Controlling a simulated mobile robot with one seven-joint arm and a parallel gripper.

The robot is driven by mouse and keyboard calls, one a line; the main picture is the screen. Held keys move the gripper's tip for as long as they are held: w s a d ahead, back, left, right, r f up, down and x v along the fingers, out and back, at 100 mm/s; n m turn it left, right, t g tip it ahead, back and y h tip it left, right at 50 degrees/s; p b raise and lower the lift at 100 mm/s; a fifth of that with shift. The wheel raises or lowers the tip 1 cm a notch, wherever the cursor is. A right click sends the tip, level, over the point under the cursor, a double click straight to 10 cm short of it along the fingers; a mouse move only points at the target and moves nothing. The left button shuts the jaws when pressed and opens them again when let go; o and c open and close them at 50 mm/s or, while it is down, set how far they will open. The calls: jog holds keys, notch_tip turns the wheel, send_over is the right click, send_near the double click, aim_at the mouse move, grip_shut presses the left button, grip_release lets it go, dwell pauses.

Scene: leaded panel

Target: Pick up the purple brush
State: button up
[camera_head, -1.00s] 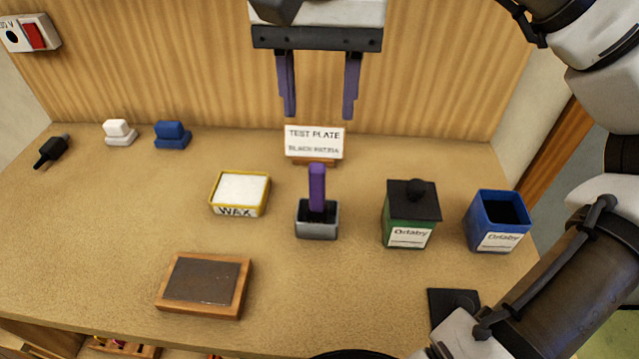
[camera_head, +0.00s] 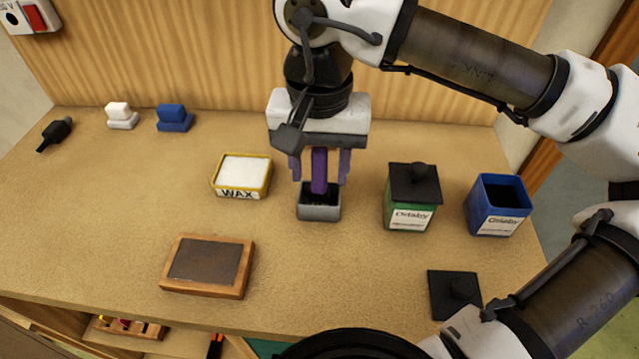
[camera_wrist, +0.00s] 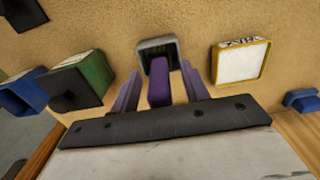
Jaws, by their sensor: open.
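The purple brush (camera_head: 319,170) stands upright in a small grey metal holder (camera_head: 319,212) in the middle of the bench. My gripper (camera_head: 319,172) points down over it, with its two purple fingers open on either side of the brush handle. The wrist view shows the brush (camera_wrist: 159,88) between the two fingers, with a gap to each, and the grey holder (camera_wrist: 158,45) beyond the fingertips. The brush's lower end is hidden inside the holder.
A yellow WAX tin (camera_head: 241,176) stands left of the holder. A green lidded tin (camera_head: 409,200) and an open blue tin (camera_head: 497,206) stand to the right. A wood-framed dark plate (camera_head: 208,265) and a black lid (camera_head: 454,294) lie nearer. The bench's left part is mostly clear.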

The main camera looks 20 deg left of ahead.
jog(key=shift+f, duration=0.1)
jog(key=shift+c, duration=0.4)
grip_shut()
notch_tip(320, 180, up, 10)
jog(key=shift+r, duration=0.1)
